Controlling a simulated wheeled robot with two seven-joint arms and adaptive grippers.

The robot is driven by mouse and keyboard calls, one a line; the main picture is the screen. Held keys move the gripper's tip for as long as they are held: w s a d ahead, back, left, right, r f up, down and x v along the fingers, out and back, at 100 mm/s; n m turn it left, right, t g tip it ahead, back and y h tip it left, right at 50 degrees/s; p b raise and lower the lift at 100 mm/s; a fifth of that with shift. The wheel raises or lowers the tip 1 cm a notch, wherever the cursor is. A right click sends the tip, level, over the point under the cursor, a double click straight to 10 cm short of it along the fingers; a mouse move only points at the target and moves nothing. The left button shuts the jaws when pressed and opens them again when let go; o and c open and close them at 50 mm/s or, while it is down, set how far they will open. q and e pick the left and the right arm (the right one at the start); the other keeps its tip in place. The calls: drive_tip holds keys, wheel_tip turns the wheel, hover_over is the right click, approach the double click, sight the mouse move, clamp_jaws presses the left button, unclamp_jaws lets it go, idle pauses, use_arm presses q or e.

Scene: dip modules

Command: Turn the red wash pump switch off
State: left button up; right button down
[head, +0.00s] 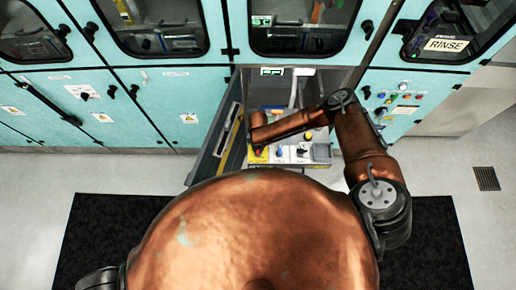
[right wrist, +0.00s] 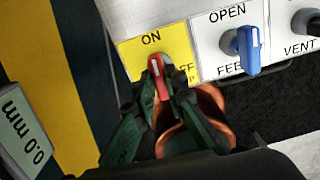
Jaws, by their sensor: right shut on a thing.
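The red switch (right wrist: 160,78) stands on a yellow plate (right wrist: 178,40) in the right wrist view. Its handle points up towards the word ON; the OFF label at its right is partly covered. My right gripper (right wrist: 160,98) has its dark green fingers closed around the red handle, one on each side. In the head view my right arm reaches into the open cabinet, with the gripper (head: 257,152) over the yellow plate (head: 258,158). The red switch is too small to make out clearly there. My left gripper is not in view.
A blue switch (right wrist: 246,45) marked OPEN sits right of the yellow plate, with a black VENT knob (right wrist: 306,22) beyond it. A small display (right wrist: 22,130) reads 0.0 mm at the left. The open cabinet door (head: 216,137) stands left of my gripper.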

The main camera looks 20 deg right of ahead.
drive_tip(key=m+p, duration=0.1)
drive_tip(key=m, duration=0.2)
drive_tip(key=shift+m, duration=0.4)
drive_tip(key=m+p, duration=0.1)
drive_tip(key=m, duration=0.3)
drive_tip(key=shift+m, duration=0.3)
drive_tip(key=m+p, duration=0.2)
drive_tip(key=m, duration=0.2)
drive_tip(key=shift+m, duration=0.3)
drive_tip(key=shift+m+p, duration=0.85)
drive_tip(key=shift+m, duration=1.35)
drive_tip(key=c, duration=2)
unclamp_jaws()
drive_tip(key=shift+o, duration=0.2)
